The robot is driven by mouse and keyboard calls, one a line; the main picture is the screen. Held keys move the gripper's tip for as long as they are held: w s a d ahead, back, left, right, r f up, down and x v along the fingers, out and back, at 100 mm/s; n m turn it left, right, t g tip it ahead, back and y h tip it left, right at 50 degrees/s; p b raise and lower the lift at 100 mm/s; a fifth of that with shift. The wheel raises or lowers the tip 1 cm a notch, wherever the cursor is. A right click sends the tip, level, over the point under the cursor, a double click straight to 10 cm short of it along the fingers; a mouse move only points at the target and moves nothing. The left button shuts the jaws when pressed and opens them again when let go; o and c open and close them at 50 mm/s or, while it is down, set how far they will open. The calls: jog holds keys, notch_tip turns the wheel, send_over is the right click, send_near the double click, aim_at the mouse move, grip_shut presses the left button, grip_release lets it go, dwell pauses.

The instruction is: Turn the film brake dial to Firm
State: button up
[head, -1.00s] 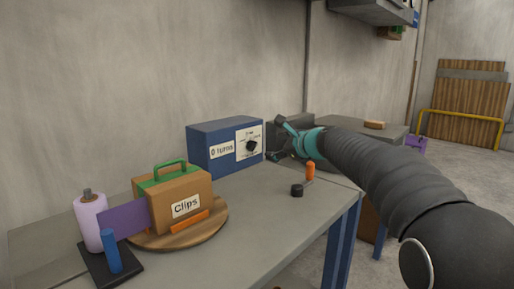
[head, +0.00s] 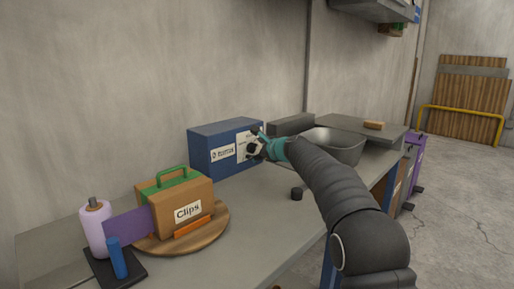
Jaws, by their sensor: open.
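The blue box (head: 208,146) stands on the workbench against the wall. A white label plate (head: 243,140) with small unreadable print is on its front, and a black dial (head: 252,149) sits on that plate. My gripper (head: 258,146) is open at the dial, in front of the plate's right part. Its dark fingers partly cover the dial and the printing, so I cannot tell the dial's setting or whether the fingers touch it.
A wooden box marked Clips (head: 188,212) with a green handle sits on a round board (head: 222,224) at left. A lilac roll (head: 95,228) stands left of it. A grey bin (head: 345,147) is behind my arm.

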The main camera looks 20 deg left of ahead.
jog(key=shift+w+a, duration=0.1)
jog(key=c, duration=1.1)
jog(key=shift+f, duration=0.1)
jog(key=shift+c, duration=0.2)
